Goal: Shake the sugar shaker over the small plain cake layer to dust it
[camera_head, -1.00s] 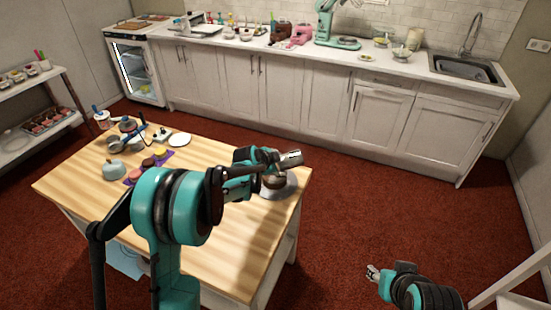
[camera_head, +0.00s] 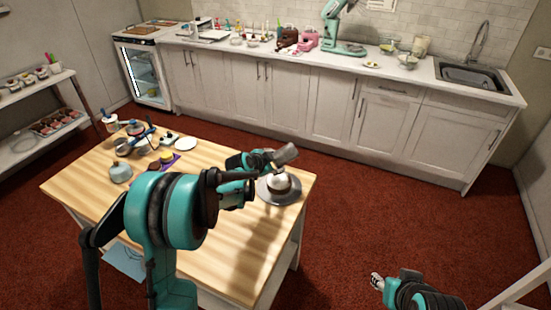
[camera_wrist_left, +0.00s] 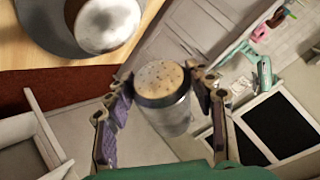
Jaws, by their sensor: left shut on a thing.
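The sugar shaker (camera_head: 286,154), a pale cylinder with a perforated lid (camera_wrist_left: 160,80), is held in my left gripper (camera_head: 272,160), one finger on each side of it in the left wrist view (camera_wrist_left: 166,92). It is tilted, above and apart from the cake. The small cake layer (camera_head: 279,183) sits on a grey turntable (camera_head: 266,195) near the table's right end. Its top looks whitish, with brown patches in the left wrist view (camera_wrist_left: 106,24). My right gripper (camera_head: 376,281) is at the lower right, away from the table; its fingers are too small to judge.
The wooden table (camera_head: 225,240) also holds a teal-grey pot (camera_head: 120,172), a purple mat (camera_head: 172,160), a white plate (camera_head: 186,143) and several tools at its far left. Counter cabinets (camera_head: 265,90) run behind. The table's front right is clear.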

